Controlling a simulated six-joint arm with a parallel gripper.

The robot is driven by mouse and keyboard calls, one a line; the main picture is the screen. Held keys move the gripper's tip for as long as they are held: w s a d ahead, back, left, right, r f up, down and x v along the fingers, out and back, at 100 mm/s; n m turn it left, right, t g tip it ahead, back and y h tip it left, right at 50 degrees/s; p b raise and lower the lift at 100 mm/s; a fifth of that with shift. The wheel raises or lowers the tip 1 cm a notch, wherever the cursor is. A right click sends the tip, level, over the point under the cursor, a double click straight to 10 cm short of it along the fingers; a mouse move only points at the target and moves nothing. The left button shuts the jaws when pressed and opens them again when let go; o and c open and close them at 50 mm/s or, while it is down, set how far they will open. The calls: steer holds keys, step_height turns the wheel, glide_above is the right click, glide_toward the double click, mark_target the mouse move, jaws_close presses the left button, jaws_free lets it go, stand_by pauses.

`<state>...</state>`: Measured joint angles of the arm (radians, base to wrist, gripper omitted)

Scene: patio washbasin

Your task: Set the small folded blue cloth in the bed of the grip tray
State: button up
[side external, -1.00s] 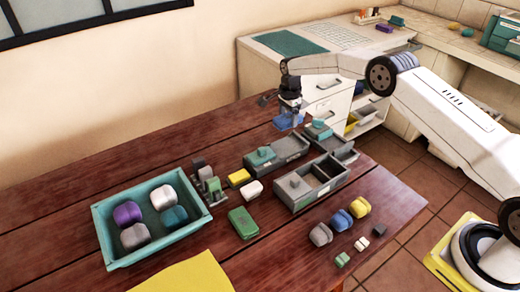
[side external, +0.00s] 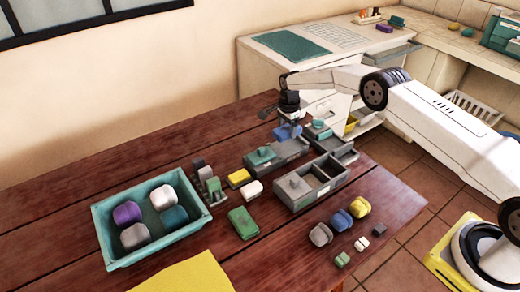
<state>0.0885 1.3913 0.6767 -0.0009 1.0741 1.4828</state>
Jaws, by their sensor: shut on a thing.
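My gripper (side external: 289,118) points down at the far side of the table and is shut on the small folded blue cloth (side external: 287,132). The cloth is at the bed of the left grey tray (side external: 291,151), which carries a teal block (side external: 262,155) at its near end. I cannot tell whether the cloth touches the bed. Two more grey trays stand close by: one with a grey block (side external: 295,182) and open compartments, one with a teal-topped block (side external: 320,127). Which of them is called the grip tray is not clear from the view.
A teal bin (side external: 105,232) holds several rounded blocks at the left. A yellow block (side external: 239,177), a white block (side external: 253,189) and a green block (side external: 243,222) lie between. Several small blocks lie near the right edge. A yellow sheet (side external: 185,276) lies in front.

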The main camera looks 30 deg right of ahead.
mark_target(286, 147)
steer(key=shift+f, duration=2.7)
steer(key=o, duration=1.1)
steer(key=shift+r, duration=0.15)
steer(key=shift+r, duration=3.7)
